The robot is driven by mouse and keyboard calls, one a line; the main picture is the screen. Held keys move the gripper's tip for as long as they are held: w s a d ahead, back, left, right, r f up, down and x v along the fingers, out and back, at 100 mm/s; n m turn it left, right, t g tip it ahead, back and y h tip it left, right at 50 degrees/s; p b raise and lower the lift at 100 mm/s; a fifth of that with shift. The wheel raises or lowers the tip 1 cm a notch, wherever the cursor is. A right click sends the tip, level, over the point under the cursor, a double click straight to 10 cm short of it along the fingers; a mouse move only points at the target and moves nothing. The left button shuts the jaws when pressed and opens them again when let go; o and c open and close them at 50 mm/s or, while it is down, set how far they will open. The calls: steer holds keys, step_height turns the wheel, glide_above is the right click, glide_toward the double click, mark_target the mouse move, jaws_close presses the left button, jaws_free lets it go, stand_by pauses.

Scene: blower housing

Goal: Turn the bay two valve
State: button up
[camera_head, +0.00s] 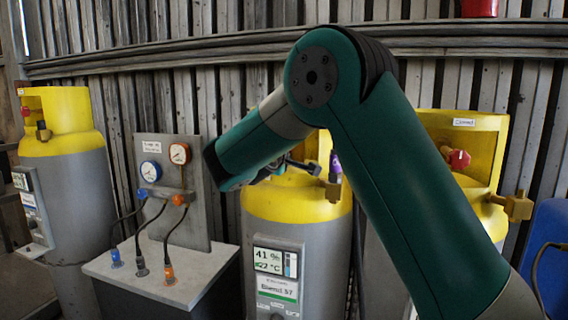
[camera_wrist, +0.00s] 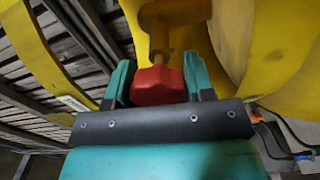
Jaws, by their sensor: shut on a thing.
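The red valve handle (camera_wrist: 158,86) sits on a brass-coloured valve body (camera_wrist: 172,20) in the wrist view. My gripper (camera_wrist: 158,80) has its two teal fingers on either side of the handle and is shut on it. In the head view my arm reaches across to the middle cylinder (camera_head: 298,228), grey with a yellow top. My arm covers much of that cylinder's top, and its red handle is hidden there. A purple part (camera_head: 335,163) shows beside the arm. The cylinder's display (camera_head: 270,262) reads 41 % and about 22 °C.
A left cylinder (camera_head: 70,190) and a right cylinder (camera_head: 462,130) stand on either side, each with a red handle. A gauge panel (camera_head: 172,180) with hoses stands left of the middle cylinder. A blue object (camera_head: 550,250) is at the right edge.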

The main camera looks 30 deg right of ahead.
steer(key=m+b, duration=0.5)
steer(key=b, duration=0.2)
steer(key=shift+d+f+m, duration=0.1)
steer(key=shift+f+m, duration=0.15)
steer(key=shift+m, duration=0.15)
steer(key=m+b, duration=0.4)
steer(key=shift+r, duration=0.2)
steer(key=shift+b, duration=0.35)
steer(key=o, duration=0.9)
steer(key=shift+r, duration=0.15)
steer(key=shift+s, duration=0.15)
